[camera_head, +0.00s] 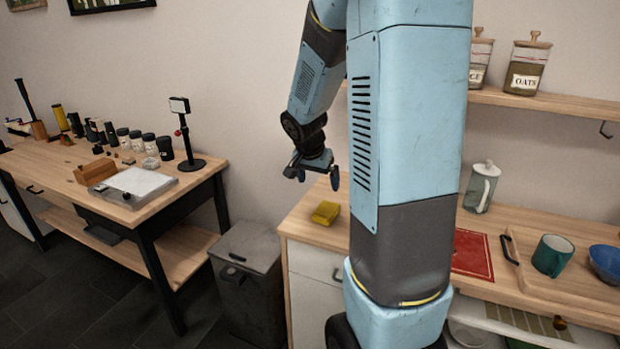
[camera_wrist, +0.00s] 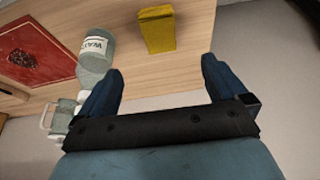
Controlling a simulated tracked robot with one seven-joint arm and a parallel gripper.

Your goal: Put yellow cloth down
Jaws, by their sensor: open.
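The yellow cloth (camera_head: 325,213) lies folded on the wooden counter (camera_head: 305,231), near its left end. In the wrist view the cloth (camera_wrist: 157,29) rests on the wood beyond my fingertips, apart from them. My gripper (camera_head: 312,175) is above the counter and the cloth in the head view, open and empty. In the wrist view its two dark blue fingers (camera_wrist: 160,75) are spread wide with nothing between them.
A glass bottle (camera_wrist: 96,52) stands near the left finger. A dark bin (camera_head: 247,270) stands left of the counter.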

